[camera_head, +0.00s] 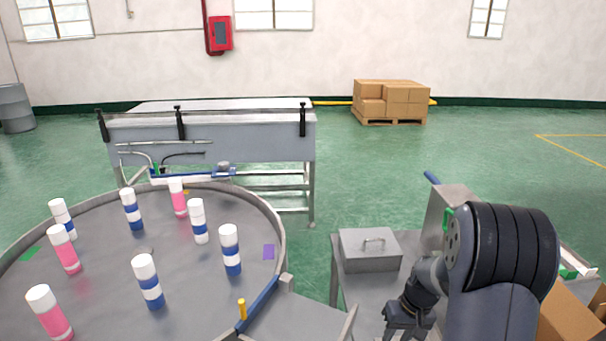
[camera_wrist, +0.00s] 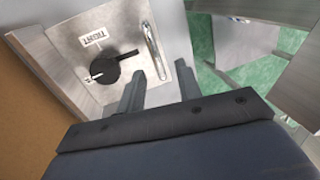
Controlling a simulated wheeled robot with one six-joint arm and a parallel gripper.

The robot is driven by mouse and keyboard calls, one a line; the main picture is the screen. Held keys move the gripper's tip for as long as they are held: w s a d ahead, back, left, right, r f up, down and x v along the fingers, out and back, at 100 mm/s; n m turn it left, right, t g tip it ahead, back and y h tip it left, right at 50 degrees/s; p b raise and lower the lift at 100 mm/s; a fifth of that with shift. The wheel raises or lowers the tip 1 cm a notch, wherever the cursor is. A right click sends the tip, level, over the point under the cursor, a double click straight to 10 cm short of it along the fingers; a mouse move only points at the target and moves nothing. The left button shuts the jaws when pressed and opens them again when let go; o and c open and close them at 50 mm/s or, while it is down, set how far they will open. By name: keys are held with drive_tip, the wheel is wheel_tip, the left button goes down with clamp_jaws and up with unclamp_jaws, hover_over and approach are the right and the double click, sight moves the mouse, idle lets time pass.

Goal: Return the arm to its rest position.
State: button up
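My arm reaches down at the lower right of the head view, over a grey metal table. My gripper (camera_head: 408,318) hangs low in front of the grey lidded box, near the bottom edge of the picture. In the wrist view its two fingers (camera_wrist: 161,78) stand apart with nothing between them. Beyond the fingertips is a metal panel (camera_wrist: 122,22) with a black rotary knob (camera_wrist: 118,70), a small printed label and a bar handle (camera_wrist: 156,45). I cannot tell whether the fingertips touch it.
The grey lidded box (camera_head: 370,250) stands left of my arm. Cardboard (camera_head: 570,312) lies to the right. A round table (camera_head: 105,255) holds several pink-and-white and blue-and-white cans at left. A long metal bench (camera_head: 215,135) stands behind. Green floor is open beyond.

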drive_tip(key=f, duration=0.3)
drive_tip(key=shift+a+f, duration=0.15)
drive_tip(key=shift+a, duration=0.15)
drive_tip(key=shift+d, duration=0.3)
drive_tip(key=shift+s+p, duration=0.1)
drive_tip(key=shift+p, duration=0.2)
